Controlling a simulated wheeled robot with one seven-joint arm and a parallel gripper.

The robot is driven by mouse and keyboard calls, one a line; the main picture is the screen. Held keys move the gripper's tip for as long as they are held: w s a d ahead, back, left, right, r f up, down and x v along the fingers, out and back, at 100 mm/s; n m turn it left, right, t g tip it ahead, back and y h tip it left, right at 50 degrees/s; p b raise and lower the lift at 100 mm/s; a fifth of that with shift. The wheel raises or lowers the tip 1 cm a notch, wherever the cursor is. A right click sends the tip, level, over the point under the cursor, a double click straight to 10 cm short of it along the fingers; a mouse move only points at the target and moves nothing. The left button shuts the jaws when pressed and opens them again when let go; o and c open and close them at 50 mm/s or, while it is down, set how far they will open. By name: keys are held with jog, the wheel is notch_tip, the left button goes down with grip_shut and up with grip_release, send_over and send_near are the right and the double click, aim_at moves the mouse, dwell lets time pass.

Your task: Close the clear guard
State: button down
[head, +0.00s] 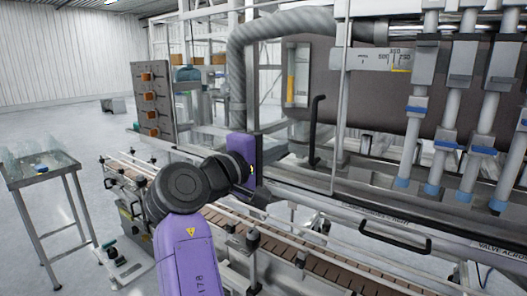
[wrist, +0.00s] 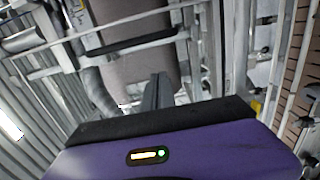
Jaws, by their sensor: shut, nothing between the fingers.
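The clear guard is hard to make out because its panel is see-through. A thin pale upright edge (head: 340,95) stands in front of the filler and may be its frame. A black upright handle (head: 316,130) is just left of that edge, and a second black handle (head: 395,239) sits low on the front rail. I cannot tell how far the guard stands open. My gripper (head: 268,130) is left of the upright handle and apart from it, its fingers partly hidden behind the purple hand. In the wrist view the dark fingers (wrist: 158,90) are together and empty.
A conveyor (head: 310,262) runs along the front, below my arm. A control panel with orange knobs (head: 151,100) stands behind left. Filling nozzles (head: 450,150) hang at right, before the large grey-brown tank (head: 380,90). A small metal table (head: 40,172) stands at left, with open floor around it.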

jog(key=shift+s+d+p, duration=0.15)
jog(key=shift+s+d, duration=0.1)
jog(key=shift+d, duration=0.35)
jog(key=shift+s+d+p, duration=0.1)
jog(key=shift+s+d, duration=0.15)
jog(key=shift+d, duration=0.4)
jog(key=shift+s+d+p, duration=0.15)
jog(key=shift+s+d, duration=0.1)
jog(key=shift+d, duration=0.35)
